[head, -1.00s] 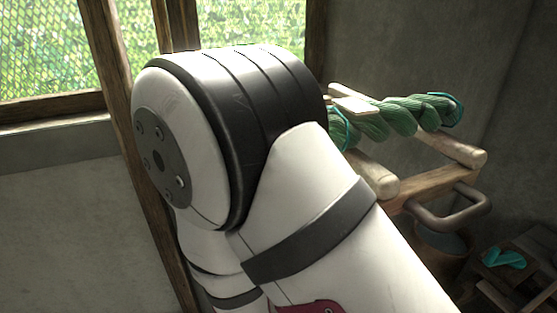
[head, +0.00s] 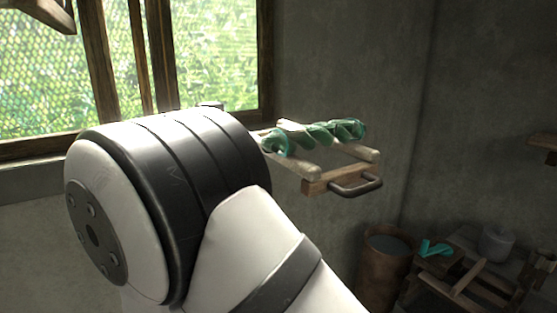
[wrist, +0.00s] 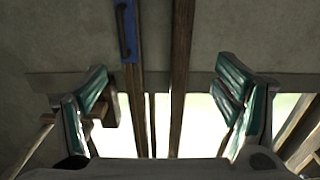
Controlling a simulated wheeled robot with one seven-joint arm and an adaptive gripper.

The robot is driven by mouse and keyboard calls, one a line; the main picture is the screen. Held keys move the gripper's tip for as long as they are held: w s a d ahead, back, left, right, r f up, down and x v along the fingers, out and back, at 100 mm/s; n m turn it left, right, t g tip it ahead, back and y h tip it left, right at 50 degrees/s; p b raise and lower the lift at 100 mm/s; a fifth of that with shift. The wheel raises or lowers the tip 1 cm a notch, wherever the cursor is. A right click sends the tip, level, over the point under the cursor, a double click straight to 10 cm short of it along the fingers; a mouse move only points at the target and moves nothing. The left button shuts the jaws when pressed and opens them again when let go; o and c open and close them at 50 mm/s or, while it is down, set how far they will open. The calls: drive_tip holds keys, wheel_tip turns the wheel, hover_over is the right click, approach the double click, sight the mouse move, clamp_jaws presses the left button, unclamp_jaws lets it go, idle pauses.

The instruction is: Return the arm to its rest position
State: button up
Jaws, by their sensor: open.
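In the wrist view my gripper (wrist: 163,95) has its two green-padded fingers wide apart, with nothing between them. Behind them are a wall, dark wooden posts and bright window openings. In the head view my white and black arm fills the lower left and middle, and my gripper is not visible there.
A wooden rack (head: 335,178) with a dark handle holds green twisted yarn (head: 315,135) right of my arm. A rusty barrel (head: 385,262) and a low wooden stand (head: 470,285) with a teal item (head: 435,248) are at lower right. A window (head: 210,50) is behind.

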drive_tip(key=w+d+r+m+g+h, duration=0.25)
drive_tip(key=w+d+r, duration=0.25)
drive_tip(key=w+d, duration=0.25)
drive_tip(key=d+r+m+g+h, duration=0.1)
drive_tip(key=d+r, duration=0.2)
drive_tip(key=d, duration=0.2)
drive_tip(key=d+r+g+h, duration=0.1)
drive_tip(key=d+r, duration=0.2)
drive_tip(key=d, duration=0.2)
drive_tip(key=s+d+r+m+g+h, duration=0.1)
drive_tip(key=s+d+r+g+h, duration=0.1)
drive_tip(key=s+d, duration=0.8)
drive_tip(key=s+d+r+m+g+h, duration=0.1)
drive_tip(key=s+d+r+g+h, duration=0.1)
drive_tip(key=s+d, duration=0.8)
drive_tip(key=shift+s+d+r+m+g+h, duration=0.35)
drive_tip(key=shift+s+r+g, duration=0.1)
drive_tip(key=shift+s+g, duration=0.55)
drive_tip(key=shift+a, duration=0.1)
